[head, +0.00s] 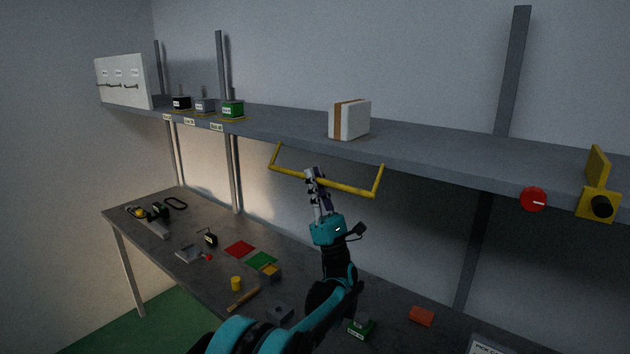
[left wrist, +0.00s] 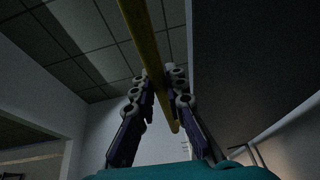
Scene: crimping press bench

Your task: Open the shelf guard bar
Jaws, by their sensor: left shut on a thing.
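The yellow shelf guard bar (head: 345,188) hangs below the front edge of the shelf (head: 430,164), a long rail with a short arm at each end. My left gripper (head: 315,178) is shut on the rail, left of its middle. In the left wrist view the bar (left wrist: 142,38) runs between the two fingers of the gripper (left wrist: 162,92). The right gripper does not show in either view.
On the shelf stand a white and brown box (head: 350,120), small dark and green blocks (head: 232,108) and a white cabinet (head: 122,80). A red knob (head: 533,199) and a yellow bracket (head: 598,200) sit at the right. The bench (head: 190,275) below holds several small parts.

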